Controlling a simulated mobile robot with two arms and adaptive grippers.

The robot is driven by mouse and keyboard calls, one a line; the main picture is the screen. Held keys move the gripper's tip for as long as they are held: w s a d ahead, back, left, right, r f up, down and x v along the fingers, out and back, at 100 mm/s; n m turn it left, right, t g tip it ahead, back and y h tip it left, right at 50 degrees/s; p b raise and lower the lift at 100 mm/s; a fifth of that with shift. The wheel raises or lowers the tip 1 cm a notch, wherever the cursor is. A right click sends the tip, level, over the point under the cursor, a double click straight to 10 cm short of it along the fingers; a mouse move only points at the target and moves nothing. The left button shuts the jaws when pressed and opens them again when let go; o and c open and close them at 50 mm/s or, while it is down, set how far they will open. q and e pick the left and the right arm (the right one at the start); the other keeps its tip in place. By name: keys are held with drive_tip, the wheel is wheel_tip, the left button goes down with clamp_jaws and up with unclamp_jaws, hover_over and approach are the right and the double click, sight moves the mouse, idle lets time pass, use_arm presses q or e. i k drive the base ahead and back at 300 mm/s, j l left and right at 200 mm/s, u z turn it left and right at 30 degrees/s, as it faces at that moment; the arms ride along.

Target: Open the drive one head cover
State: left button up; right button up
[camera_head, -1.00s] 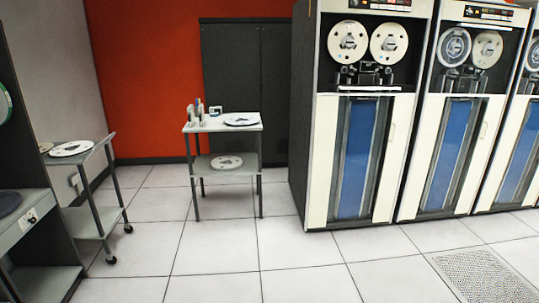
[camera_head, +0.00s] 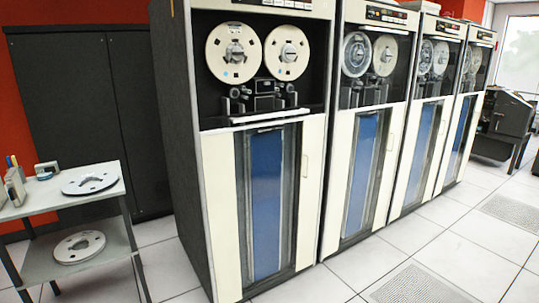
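Several tall tape drives stand in a row. I cannot read a number on any drive. Neither of my grippers is in view.
A small grey cart (camera_head: 110,235) at the left holds a reel (camera_head: 90,183) on top and another reel (camera_head: 79,246) below. A dark cabinet (camera_head: 75,90) stands behind it. Tiled floor (camera_head: 425,240) is free in front of the drives.

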sight(267, 86)
drive_tip(key=i+l+z, duration=0.15)
drive_tip(key=i+z, duration=0.15)
drive_tip(key=i, duration=0.35)
drive_tip(key=i+z, duration=0.35)
drive_tip(key=i, duration=0.25)
